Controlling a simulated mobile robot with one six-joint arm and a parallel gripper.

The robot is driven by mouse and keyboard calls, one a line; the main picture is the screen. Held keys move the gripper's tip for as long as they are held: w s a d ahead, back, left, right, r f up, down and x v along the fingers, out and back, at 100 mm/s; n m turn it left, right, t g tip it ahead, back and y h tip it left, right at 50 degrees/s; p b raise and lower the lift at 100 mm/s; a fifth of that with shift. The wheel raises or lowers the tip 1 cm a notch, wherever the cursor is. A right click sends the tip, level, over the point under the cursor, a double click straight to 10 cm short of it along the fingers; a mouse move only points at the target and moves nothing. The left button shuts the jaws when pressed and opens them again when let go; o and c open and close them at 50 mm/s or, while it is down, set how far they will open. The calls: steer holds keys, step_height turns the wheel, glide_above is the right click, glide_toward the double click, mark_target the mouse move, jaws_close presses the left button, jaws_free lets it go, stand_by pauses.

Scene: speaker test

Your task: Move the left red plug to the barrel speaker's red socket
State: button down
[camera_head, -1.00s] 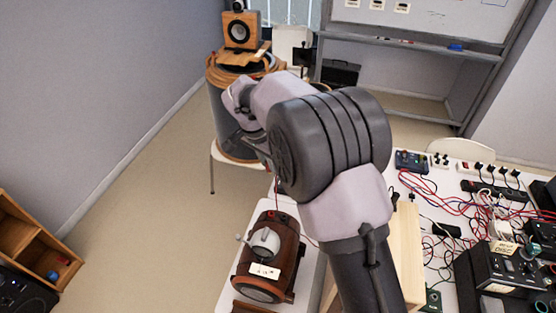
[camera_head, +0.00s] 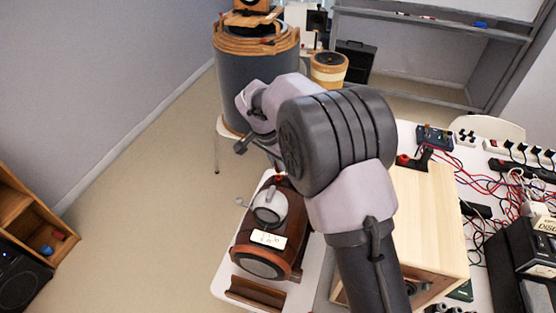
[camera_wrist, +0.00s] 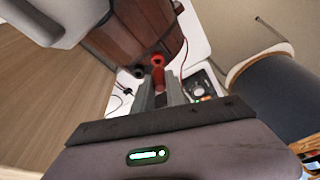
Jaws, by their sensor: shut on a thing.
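The barrel speaker (camera_head: 252,238) is a brown wooden barrel with a grey round part on top and a paper label, lying on a white table. In the wrist view its dark wooden end (camera_wrist: 128,35) is just beyond my fingers. My gripper (camera_wrist: 166,88) is shut on a red plug (camera_wrist: 158,75), right at the barrel. A red ring, seemingly the red socket (camera_wrist: 157,58), lies in line with the plug; I cannot tell if the plug is inside it. A dark socket (camera_wrist: 139,72) sits beside it. In the head view my arm hides most of the gripper.
A large grey drum speaker (camera_head: 232,85) with a wooden top stands behind the barrel. A pale wooden box (camera_head: 428,215) is close to the right of my arm. Beyond it a table holds tangled cables and devices. A wooden shelf (camera_head: 20,225) is at the left; the floor between is clear.

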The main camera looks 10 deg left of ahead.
steer(key=shift+f+b, duration=1.3)
steer(key=shift+f, duration=0.1)
stand_by(1.5)
steer(key=c, duration=1.3)
jaws_free()
steer(key=shift+r+p, duration=2.65)
steer(key=shift+r, duration=1.15)
